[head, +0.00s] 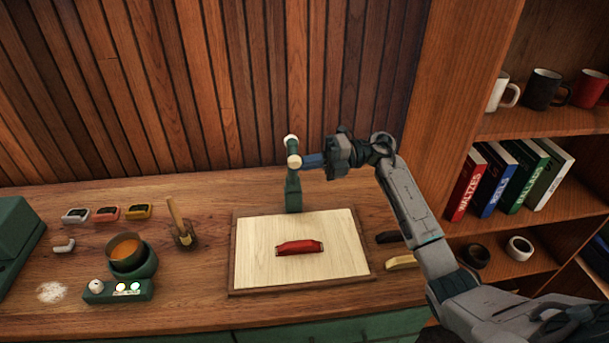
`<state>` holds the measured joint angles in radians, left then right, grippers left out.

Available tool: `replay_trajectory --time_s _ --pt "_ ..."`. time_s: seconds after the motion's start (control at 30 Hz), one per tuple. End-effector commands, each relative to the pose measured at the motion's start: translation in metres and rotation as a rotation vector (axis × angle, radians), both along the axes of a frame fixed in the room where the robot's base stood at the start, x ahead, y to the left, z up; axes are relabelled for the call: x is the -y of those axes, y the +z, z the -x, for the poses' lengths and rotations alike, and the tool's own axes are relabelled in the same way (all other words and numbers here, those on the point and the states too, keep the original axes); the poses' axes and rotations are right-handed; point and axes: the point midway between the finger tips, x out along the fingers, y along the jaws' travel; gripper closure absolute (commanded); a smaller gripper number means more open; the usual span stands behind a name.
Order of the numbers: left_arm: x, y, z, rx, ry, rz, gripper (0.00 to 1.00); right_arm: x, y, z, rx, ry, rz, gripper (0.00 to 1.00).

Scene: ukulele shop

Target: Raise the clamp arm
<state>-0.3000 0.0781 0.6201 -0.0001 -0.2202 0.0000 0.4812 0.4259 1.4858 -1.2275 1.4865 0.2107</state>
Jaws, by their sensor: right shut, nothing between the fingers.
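The green clamp (293,193) stands upright at the back edge of a pale board (255,262). Its slim green arm has a cream knob (291,140) at the upper end and a second cream knob (294,161) lower down, and it appears to point steeply upward. A dark red padded piece (300,248) lies on the board below. My left gripper is not in view.
A brush (177,219) in a holder, a green bowl (133,261) and a switch box (118,290) stand on the left of the wooden bench. A shelf with mugs and books (509,178) is at the right. A slatted wall stands behind.

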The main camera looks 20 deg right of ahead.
Motion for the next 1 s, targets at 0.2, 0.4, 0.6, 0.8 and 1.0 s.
replay_trajectory --time_s 0.2,0.4,0.6,0.8,1.0 --pt "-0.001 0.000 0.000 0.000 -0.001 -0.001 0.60 0.004 0.006 -0.014 -0.132 -0.001 -0.039 1.00" --pt "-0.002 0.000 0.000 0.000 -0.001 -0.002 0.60 0.006 0.008 -0.021 -0.204 -0.001 -0.060 1.00" --pt "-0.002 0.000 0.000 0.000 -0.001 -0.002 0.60 0.007 0.008 -0.025 -0.236 0.000 -0.068 1.00" --pt "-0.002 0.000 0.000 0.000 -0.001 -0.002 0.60 0.007 0.008 -0.025 -0.241 -0.001 -0.069 1.00" --pt "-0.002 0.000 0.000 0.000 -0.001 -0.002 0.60 0.007 0.008 -0.025 -0.240 -0.001 -0.069 1.00"
